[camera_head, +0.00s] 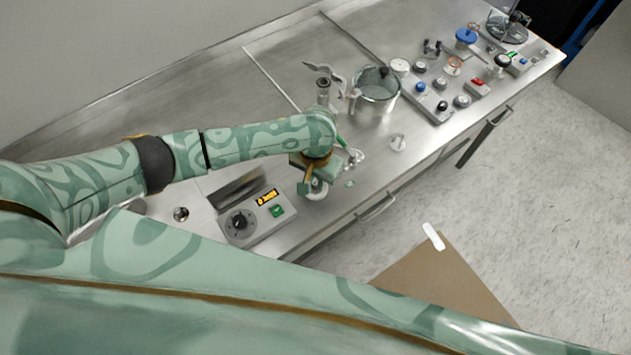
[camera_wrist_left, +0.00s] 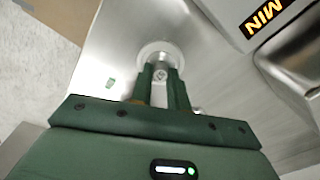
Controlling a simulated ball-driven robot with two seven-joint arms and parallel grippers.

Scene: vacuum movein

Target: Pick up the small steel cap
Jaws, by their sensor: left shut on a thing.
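My left gripper (camera_head: 311,190) is low over the steel bench, just right of the control box. In the left wrist view its two green fingers (camera_wrist_left: 160,78) are shut on a small round steel piece (camera_wrist_left: 160,73), which looks like the small steel cap. A pale round ring or dish (camera_wrist_left: 160,50) lies just beyond the fingertips; whether the cap touches it I cannot tell. The same pale round thing (camera_head: 317,193) shows partly under the gripper in the head view. The cap itself is hidden there by the gripper. My right gripper is not in view.
The control box (camera_head: 240,228), with a lit display, stands left of the gripper. A steel pot (camera_head: 375,90) and a panel with knobs (camera_head: 440,95) stand farther right. A brown box (camera_head: 440,280) is below.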

